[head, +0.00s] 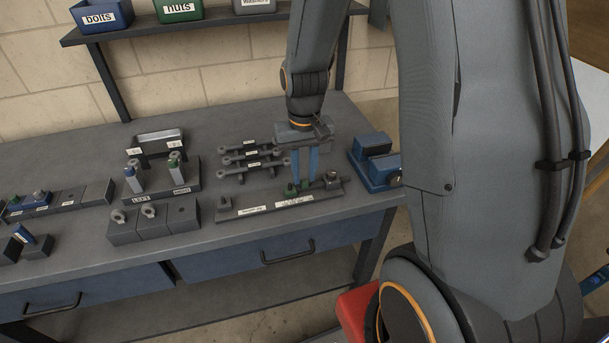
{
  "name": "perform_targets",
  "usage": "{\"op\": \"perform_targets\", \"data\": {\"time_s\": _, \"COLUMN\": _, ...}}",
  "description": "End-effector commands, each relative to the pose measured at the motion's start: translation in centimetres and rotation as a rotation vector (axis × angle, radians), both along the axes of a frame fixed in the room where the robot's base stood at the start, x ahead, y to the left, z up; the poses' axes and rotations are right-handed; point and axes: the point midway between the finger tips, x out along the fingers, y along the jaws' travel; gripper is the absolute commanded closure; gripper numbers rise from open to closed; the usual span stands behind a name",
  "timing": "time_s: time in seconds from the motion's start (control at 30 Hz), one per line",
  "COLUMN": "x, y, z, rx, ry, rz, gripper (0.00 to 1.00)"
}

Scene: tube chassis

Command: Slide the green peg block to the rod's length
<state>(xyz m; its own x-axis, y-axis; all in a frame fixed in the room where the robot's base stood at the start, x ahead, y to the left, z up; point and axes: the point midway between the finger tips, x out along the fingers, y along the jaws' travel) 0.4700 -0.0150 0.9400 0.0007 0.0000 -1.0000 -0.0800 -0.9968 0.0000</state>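The green peg block (291,190) sits on a long dark gauge board (236,214) on the bench. My gripper (305,183) points down over the board, with its two blue fingertips at the green block. The fingers stand slightly apart and partly hide the block. I cannot tell whether they are closed on it. Several dark rods with ringed ends, such as the middle rod (244,156), lie side by side behind the board, each with a white label. A small fixed dark post (224,202) stands at the board's left end.
A blue vise (375,166) stands right of the board. A rack marked left and right (160,193) and dark blocks with rings (150,224) are to the left. Bins sit on a shelf (213,20) behind. Bare bench lies in front of the board.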

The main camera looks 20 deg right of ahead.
Motion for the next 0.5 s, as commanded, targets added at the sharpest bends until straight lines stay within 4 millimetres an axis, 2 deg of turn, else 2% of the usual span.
{"op": "perform_targets", "data": {"time_s": 0.3, "x": 0.1, "y": 0.0, "z": 4.5, "rx": 0.000, "ry": -0.005, "rz": -0.001, "gripper": 0.77}}
{"op": "perform_targets", "data": {"time_s": 0.5, "x": 0.1, "y": 0.0, "z": 6.2, "rx": 0.000, "ry": -0.002, "rz": -0.001, "gripper": 0.77}}
